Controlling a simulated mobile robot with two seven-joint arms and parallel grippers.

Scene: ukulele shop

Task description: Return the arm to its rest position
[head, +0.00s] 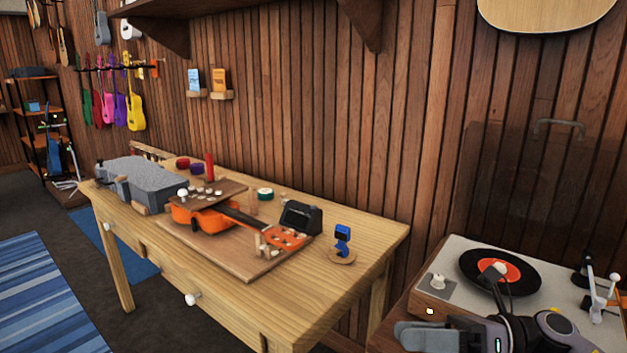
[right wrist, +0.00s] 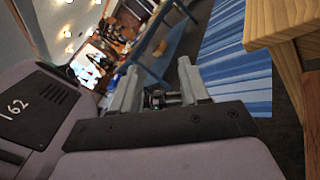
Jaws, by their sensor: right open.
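My right gripper (head: 432,335) is at the lower right of the head view, in front of the record player. In the right wrist view its two fingers (right wrist: 160,82) stand apart, and nothing is seen held between them. Part of my right arm (head: 545,335) shows beside it at the bottom edge. My left gripper is not in view.
A record player (head: 450,262) with a black record (head: 475,265) is close behind my right arm. A wooden workbench (head: 350,285) stands to the left, bearing an orange ukulele (head: 200,218), a blue clip tuner (head: 342,238) and a grey case (head: 145,180). Striped rug (head: 45,300) lies on open floor.

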